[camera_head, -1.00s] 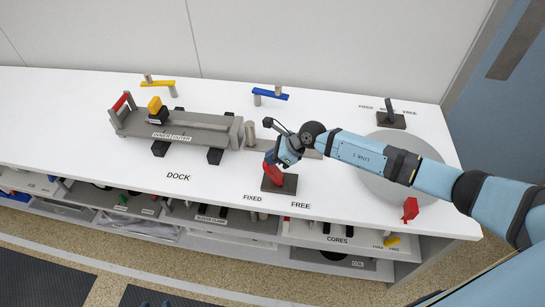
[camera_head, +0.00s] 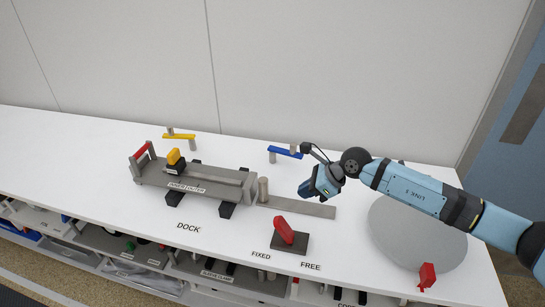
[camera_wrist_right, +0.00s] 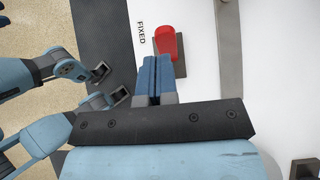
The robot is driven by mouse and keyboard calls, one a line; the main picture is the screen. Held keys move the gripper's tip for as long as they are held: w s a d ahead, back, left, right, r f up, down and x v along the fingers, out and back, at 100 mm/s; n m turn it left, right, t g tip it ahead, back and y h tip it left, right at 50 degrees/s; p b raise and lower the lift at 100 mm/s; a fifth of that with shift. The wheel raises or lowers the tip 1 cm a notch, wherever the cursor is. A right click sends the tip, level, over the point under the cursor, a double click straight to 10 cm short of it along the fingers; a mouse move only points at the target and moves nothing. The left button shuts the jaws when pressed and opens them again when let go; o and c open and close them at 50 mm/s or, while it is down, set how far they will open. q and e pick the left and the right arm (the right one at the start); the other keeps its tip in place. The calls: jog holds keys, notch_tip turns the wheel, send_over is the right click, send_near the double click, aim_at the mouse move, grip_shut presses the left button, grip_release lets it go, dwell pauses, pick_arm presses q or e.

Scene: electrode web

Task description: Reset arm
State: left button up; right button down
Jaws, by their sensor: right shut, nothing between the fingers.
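My right gripper (camera_head: 304,191) hangs above the bench, up and to the right of a red lever (camera_head: 284,230) on a dark base. In the right wrist view its two blue fingers (camera_wrist_right: 154,60) are together with nothing between them. The red lever (camera_wrist_right: 167,42) shows just past the fingertips there, beside the FIXED label. The gripper is apart from the lever in the head view. The lever leans up and left from its base, between the FIXED and FREE labels. My left gripper does not show.
A grey dock fixture (camera_head: 190,181) with red and yellow parts stands left. A blue bar (camera_head: 286,153) and a yellow bar (camera_head: 179,136) stand behind. A grey disc (camera_head: 425,245) lies right, under my arm, with a red piece (camera_head: 427,276) at its front edge. Open shelves lie below.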

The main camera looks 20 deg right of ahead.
jog(key=s+a+m+t+y+p, duration=0.2)
jog(key=s+a+m+t+y, duration=0.55)
jog(key=a+m, duration=0.7)
pick_arm(q)
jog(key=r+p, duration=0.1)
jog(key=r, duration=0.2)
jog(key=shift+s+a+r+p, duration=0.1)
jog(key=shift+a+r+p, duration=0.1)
jog(key=shift+p, duration=0.2)
pick_arm(e)
jog(key=s+d+f+m+h, duration=0.2)
jog(key=s+f+m+h, duration=0.2)
jog(key=s+m, duration=0.3)
jog(key=s+d+f+m+h, duration=0.3)
jog(key=s+f+m, duration=0.3)
jog(key=m, duration=0.7)
jog(key=s+d+f+m+g+h, duration=0.1)
jog(key=s+d+f+m+h, duration=0.2)
jog(key=s+f+m+h, duration=0.2)
jog(key=s+m, duration=0.3)
jog(key=m, duration=0.2)
jog(key=shift+s+f, duration=0.2)
jog(key=shift+s, duration=0.05)
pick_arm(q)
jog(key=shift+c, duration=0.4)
